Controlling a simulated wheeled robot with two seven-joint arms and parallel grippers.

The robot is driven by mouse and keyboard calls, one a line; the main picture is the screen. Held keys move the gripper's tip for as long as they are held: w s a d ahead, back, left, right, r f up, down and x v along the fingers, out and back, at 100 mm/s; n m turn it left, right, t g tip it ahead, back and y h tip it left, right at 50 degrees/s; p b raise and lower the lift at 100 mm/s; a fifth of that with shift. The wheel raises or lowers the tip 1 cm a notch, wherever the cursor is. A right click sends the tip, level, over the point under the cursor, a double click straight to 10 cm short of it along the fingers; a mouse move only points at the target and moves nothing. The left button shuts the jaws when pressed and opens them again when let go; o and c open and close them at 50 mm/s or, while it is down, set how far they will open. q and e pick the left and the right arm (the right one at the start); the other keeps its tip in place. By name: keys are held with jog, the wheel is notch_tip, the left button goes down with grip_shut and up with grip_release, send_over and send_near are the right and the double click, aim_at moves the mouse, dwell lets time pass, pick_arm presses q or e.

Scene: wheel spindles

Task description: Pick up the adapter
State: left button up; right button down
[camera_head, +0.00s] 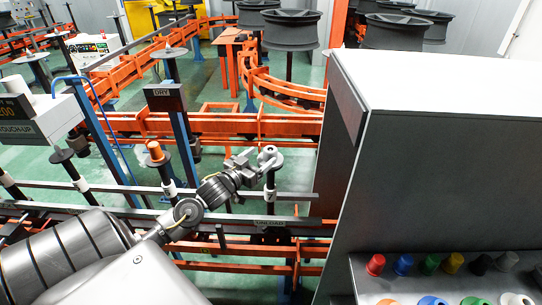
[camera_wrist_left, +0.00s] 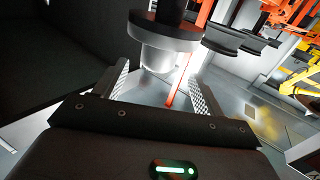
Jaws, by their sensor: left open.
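The adapter (camera_wrist_left: 157,58) appears in the left wrist view as a pale grey cylinder against a dark round disc (camera_wrist_left: 165,33) on a black post. In the head view the grey adapter (camera_head: 268,152) is at the top of a dark spindle (camera_head: 270,188), partly hidden by my gripper. My left gripper (camera_head: 262,162) is at the spindle top. In the wrist view its open fingers (camera_wrist_left: 157,85) stand on either side of the adapter, with visible gaps. My right gripper is out of view.
A spindle with an orange-brown cap (camera_head: 155,151) stands left of my gripper. A large grey cabinet (camera_head: 430,160) blocks the right side. Several coloured adapters, including a red one (camera_head: 375,264), stand on a shelf at lower right. Orange rails (camera_head: 220,124) run behind.

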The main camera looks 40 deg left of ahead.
aim_at(270, 151)
pick_arm(q)
jog(key=shift+w, duration=1.1)
jog(key=shift+w+r+p, duration=0.2)
jog(key=shift+w+p, duration=0.05)
jog(key=shift+p, duration=0.3)
jog(key=w+p, duration=0.2)
jog(key=w, duration=0.1)
jog(key=shift+w+d, duration=0.1)
jog(key=shift+w, duration=0.3)
jog(key=shift+w+f, duration=0.2)
jog(key=shift+w, duration=0.25)
jog(key=shift+s, duration=0.15)
jog(key=shift+c, duration=1)
jog(key=c, duration=0.9)
